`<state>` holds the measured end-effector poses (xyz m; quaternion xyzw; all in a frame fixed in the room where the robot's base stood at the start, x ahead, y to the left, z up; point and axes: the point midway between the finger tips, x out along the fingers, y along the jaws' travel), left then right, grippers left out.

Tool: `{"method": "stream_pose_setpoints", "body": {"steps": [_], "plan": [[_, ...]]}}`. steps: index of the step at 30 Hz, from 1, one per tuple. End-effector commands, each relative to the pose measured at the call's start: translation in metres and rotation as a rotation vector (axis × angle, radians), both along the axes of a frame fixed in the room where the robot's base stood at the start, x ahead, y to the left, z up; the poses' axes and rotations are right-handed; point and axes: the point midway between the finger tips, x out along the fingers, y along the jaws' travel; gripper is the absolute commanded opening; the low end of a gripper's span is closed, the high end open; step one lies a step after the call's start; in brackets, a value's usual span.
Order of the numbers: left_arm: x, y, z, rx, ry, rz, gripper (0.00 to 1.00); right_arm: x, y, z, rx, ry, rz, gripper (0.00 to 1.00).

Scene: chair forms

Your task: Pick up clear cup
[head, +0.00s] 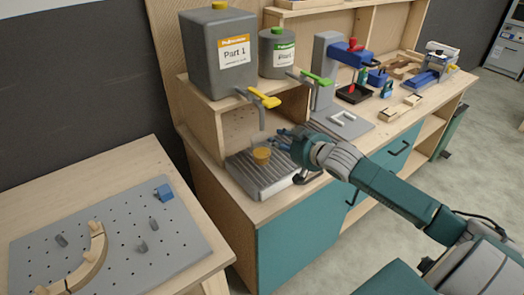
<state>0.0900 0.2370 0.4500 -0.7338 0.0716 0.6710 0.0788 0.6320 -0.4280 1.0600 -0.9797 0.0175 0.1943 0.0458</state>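A clear cup (261,154) with amber contents in its lower part stands on the grey ribbed drip tray (275,178), below the yellow-handled tap (264,97). My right gripper (279,140) comes in from the right, with its fingertips close beside the cup's right side at about rim height. I cannot tell whether the fingers touch the cup or how far they are apart. My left gripper is not in view.
A large grey "Part 1" container (220,55) and a smaller "Part C" container (277,53) stand on the wooden shelf above the tray. A press-like device (328,70) is to the right. A pegboard table (110,240) with a curved wooden piece is at left.

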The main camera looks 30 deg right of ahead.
Motion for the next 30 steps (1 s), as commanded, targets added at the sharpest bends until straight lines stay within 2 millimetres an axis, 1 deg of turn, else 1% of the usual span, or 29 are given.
{"method": "stream_pose_setpoints", "body": {"steps": [5,12,16,19,25,26,27,29,30], "plan": [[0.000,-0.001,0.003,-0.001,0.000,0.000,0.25,0.008,0.000,-0.002,-0.002,-0.001,0.001,0.24],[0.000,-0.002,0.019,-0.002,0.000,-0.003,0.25,0.034,-0.004,-0.014,-0.001,-0.002,-0.001,0.24],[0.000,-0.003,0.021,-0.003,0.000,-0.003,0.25,0.047,-0.005,-0.022,-0.001,-0.001,0.000,0.24],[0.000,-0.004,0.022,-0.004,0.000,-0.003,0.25,0.051,-0.004,-0.024,-0.002,-0.001,0.002,0.24],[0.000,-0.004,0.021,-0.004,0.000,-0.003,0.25,0.051,-0.004,-0.026,-0.002,0.000,0.002,0.24],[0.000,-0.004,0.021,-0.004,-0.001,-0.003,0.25,0.051,-0.004,-0.026,-0.002,0.000,0.002,0.22],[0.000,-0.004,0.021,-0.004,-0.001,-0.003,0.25,0.051,-0.004,-0.026,-0.002,0.000,0.002,0.14],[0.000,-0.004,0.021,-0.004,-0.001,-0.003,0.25,0.051,-0.004,-0.026,-0.002,0.000,0.002,0.02],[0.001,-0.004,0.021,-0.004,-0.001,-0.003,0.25,0.051,-0.004,-0.026,-0.002,0.000,0.002,0.00]]}}
